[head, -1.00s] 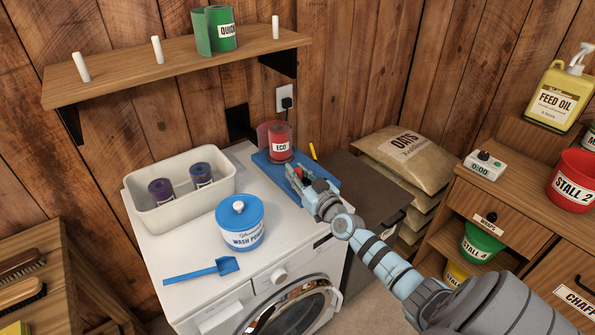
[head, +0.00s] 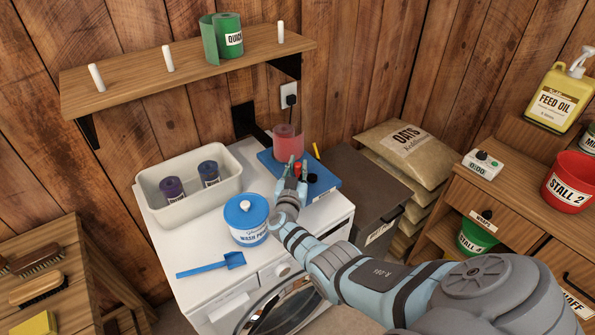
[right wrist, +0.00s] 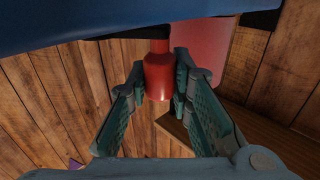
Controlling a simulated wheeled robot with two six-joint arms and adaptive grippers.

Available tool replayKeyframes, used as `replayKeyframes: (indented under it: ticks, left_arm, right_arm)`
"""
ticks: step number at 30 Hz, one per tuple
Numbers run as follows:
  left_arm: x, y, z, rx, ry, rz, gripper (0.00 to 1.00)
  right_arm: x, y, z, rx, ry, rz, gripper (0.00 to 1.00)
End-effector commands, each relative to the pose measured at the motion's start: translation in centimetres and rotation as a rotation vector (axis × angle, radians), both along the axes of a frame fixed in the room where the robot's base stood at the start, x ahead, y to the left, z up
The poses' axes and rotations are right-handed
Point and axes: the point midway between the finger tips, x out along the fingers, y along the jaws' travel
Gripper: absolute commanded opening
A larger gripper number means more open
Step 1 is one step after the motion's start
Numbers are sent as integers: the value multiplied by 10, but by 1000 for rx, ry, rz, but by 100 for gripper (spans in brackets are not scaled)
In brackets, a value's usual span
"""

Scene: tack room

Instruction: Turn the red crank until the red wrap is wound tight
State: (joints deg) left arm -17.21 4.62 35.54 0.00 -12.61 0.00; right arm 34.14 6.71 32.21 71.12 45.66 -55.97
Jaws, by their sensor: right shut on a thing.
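The red wrap (head: 289,146) stands upright on the blue winder base (head: 325,186) at the back right of the washer top. A paler red sheet of it faces me, and no label shows on it now. My right gripper (head: 298,169) is at the near side of the wrap, over the base. In the right wrist view its two fingers stand either side of the red crank handle (right wrist: 158,78) and are shut on it. The wrap (right wrist: 205,48) and the blue base (right wrist: 90,22) show beyond. My left gripper is not in view.
A blue wash powder tub (head: 247,222), a blue scoop (head: 212,264) and a cream bin (head: 150,205) with dark rolls share the white washer top (head: 190,238). A shelf (head: 130,84) with pegs and a green roll (head: 228,36) hangs above. Oats sacks (head: 405,150) lie at right.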

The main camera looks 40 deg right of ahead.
Motion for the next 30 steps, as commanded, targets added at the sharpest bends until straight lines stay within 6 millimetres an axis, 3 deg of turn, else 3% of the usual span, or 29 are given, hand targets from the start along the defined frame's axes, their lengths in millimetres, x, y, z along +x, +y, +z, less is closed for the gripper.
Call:
replayKeyframes:
  ticks: [19, 20, 23, 30]
  left_arm:
    - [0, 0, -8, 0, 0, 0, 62]
    - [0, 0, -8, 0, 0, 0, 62]
    - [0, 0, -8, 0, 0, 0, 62]
    - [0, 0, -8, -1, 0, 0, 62]
  right_arm:
    - [2, -2, 0, 1, -2, -64, 0]
    - [2, -2, 0, 1, -2, -63, 23]
    - [2, -2, 0, 0, -1, -63, 39]
    - [2, -2, 0, 0, -1, -64, 41]
